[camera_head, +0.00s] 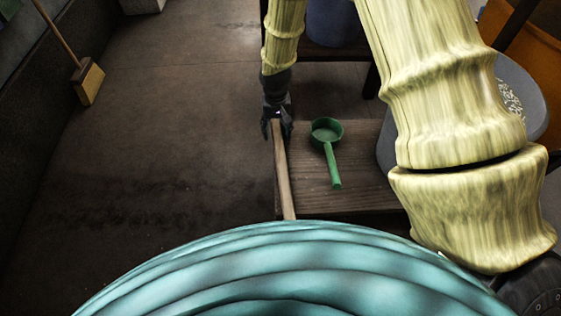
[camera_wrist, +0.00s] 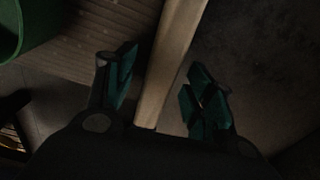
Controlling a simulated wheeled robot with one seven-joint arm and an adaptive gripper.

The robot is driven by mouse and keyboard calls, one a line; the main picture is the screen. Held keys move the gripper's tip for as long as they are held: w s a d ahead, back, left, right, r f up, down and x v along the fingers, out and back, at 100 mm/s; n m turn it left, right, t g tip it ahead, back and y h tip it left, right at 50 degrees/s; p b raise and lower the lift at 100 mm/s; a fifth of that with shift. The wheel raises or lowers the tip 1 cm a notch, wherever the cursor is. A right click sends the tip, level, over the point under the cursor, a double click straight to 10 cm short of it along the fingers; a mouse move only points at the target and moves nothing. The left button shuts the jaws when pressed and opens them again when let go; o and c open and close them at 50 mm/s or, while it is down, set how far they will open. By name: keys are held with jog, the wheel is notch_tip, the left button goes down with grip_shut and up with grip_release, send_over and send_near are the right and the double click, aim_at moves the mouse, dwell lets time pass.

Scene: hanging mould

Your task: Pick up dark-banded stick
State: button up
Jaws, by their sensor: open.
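A light wooden stick (camera_head: 283,172) lies along the left edge of a low wooden table (camera_head: 350,200) in the head view. No dark band can be made out on the part that shows; its near end is hidden behind my teal body. My gripper (camera_head: 277,128) is above the stick's far end, fingers pointing down. In the wrist view the stick (camera_wrist: 172,60) runs between the two spread fingers of my gripper (camera_wrist: 160,92), with a gap on each side. My gripper is open and holds nothing.
A green ladle-like scoop (camera_head: 326,135) lies on the table right of the stick; its edge also shows in the wrist view (camera_wrist: 30,30). A broom (camera_head: 86,82) stands at the left wall. A grey rounded container (camera_head: 390,150) is at right. Floor left of the table is clear.

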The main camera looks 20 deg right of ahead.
jog(key=shift+f, duration=0.3)
jog(key=c, duration=1.1)
jog(key=shift+r, duration=0.2)
